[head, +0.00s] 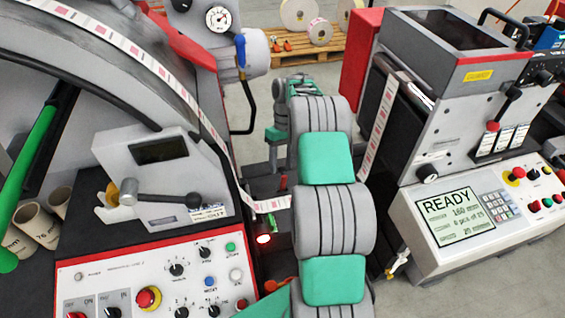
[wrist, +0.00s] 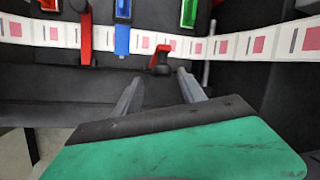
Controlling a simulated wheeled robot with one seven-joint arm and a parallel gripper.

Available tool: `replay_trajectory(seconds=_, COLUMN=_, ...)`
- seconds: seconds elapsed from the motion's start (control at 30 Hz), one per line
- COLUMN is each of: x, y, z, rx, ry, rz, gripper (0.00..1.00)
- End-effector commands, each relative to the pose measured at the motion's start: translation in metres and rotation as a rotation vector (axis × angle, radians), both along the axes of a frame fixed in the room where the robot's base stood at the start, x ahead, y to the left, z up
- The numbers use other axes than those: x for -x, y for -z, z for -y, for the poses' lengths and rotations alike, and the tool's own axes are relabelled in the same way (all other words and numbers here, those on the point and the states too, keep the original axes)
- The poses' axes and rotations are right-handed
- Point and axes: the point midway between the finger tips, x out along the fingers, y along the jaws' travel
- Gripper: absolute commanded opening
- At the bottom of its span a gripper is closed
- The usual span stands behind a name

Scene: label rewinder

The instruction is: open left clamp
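In the wrist view my gripper (wrist: 160,84) shows two grey fingers spread apart with nothing between them. Just beyond the fingertips, a small dark knob with a red upright part (wrist: 161,62) stands in front of the label strip (wrist: 225,46). To its left are a red lever (wrist: 86,38) hanging across the strip and a blue lever (wrist: 122,38). I cannot tell for certain which of these is the left clamp. In the head view my own arm hides the gripper tips and this spot.
A black-knobbed lever (head: 160,199) juts from a grey box above the control panel (head: 135,285). A machine with a READY screen (head: 456,213) stands right. Grey floor shows between.

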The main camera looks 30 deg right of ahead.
Motion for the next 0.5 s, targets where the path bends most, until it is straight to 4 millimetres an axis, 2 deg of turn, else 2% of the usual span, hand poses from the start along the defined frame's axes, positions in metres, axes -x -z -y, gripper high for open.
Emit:
replay_trajectory(seconds=0.17, x=-0.004, y=-0.015, z=0.004, rx=-0.001, ry=0.000, rz=0.003, gripper=0.48)
replay_trajectory(seconds=0.4, x=-0.015, y=-0.067, z=0.017, rx=-0.001, ry=0.004, rz=-0.001, gripper=0.48)
replay_trajectory(seconds=0.5, x=-0.017, y=-0.075, z=0.019, rx=0.000, ry=0.005, rz=-0.001, gripper=0.48)
